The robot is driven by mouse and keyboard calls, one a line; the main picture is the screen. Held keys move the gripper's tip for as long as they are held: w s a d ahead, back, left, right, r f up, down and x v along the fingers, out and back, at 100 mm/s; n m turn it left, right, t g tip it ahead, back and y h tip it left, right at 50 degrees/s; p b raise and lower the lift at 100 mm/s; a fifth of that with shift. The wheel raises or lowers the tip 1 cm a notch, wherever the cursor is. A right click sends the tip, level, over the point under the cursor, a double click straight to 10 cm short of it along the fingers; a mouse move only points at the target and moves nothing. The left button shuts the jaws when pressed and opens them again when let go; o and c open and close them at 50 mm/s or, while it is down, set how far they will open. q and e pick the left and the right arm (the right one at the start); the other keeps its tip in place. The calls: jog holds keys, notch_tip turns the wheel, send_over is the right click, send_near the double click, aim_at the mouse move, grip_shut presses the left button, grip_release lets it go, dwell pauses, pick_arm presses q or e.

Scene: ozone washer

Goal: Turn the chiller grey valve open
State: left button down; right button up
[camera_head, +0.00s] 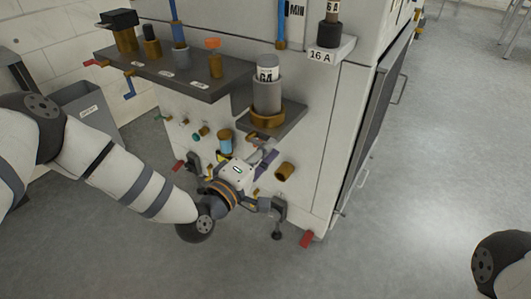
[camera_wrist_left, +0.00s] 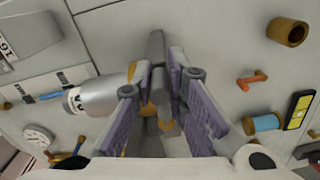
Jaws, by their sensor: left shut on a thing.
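The grey valve (camera_wrist_left: 156,48) shows in the left wrist view as a grey handle with brass behind it, between my fingers. My left gripper (camera_wrist_left: 164,78) has its purple-padded fingers on both sides of this handle and is shut on it. In the head view my left gripper (camera_head: 264,160) is at the machine's front panel, below the small grey shelf. My fingers and wrist hide most of the valve there. My right gripper is out of view.
The white machine (camera_head: 335,130) carries a dark shelf (camera_head: 185,75) with several fittings. Brass pipe stubs (camera_head: 284,172) and red handles (camera_head: 307,239) stick out near my left gripper. A grey bin (camera_head: 88,110) stands at left. The floor (camera_head: 430,170) at right is clear.

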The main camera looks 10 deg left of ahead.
pick_arm(q)
jog(key=shift+r+n, duration=0.4)
jog(key=shift+w+r, duration=0.1)
jog(key=c, duration=1.6)
grip_release()
jog(key=shift+s, duration=0.2)
jog(key=v, duration=1.1)
jog(key=shift+s+a, duration=0.15)
jog(key=shift+s, duration=0.25)
